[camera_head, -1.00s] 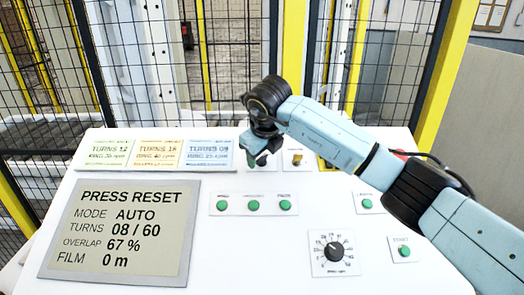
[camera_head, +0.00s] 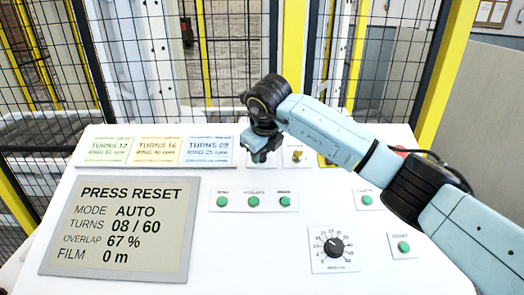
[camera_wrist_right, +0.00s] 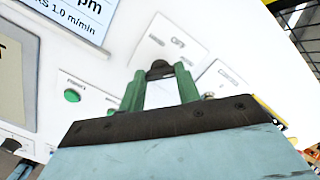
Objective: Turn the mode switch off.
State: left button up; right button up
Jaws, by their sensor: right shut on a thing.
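My right gripper (camera_head: 259,156) is over the upper middle of the white control panel, pointing down at it. In the right wrist view its green fingers (camera_wrist_right: 160,78) are closed around a small dark knob, the mode switch (camera_wrist_right: 160,67). A plate with a label that seems to read OFF lies just beyond the fingertips. In the head view the gripper hides the switch, so I cannot read which way it points. The display (camera_head: 118,230) reads PRESS RESET and MODE AUTO. My left gripper is not in view.
Three recipe cards (camera_head: 157,151) stand left of the gripper. A row of green buttons (camera_head: 254,202) lies below it, and a black dial (camera_head: 334,247) lower right. A small brass-coloured switch (camera_head: 297,156) is close on the right. Mesh fencing stands behind.

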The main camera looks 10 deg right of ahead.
jog(key=n+b, duration=0.1)
jog(key=n, duration=0.3)
jog(key=shift+b, duration=0.35)
jog(key=shift+r+n+g+b, duration=0.1)
jog(key=shift+n+g+b, duration=0.25)
jog(key=shift+n, duration=1.85)
jog(key=o, duration=1)
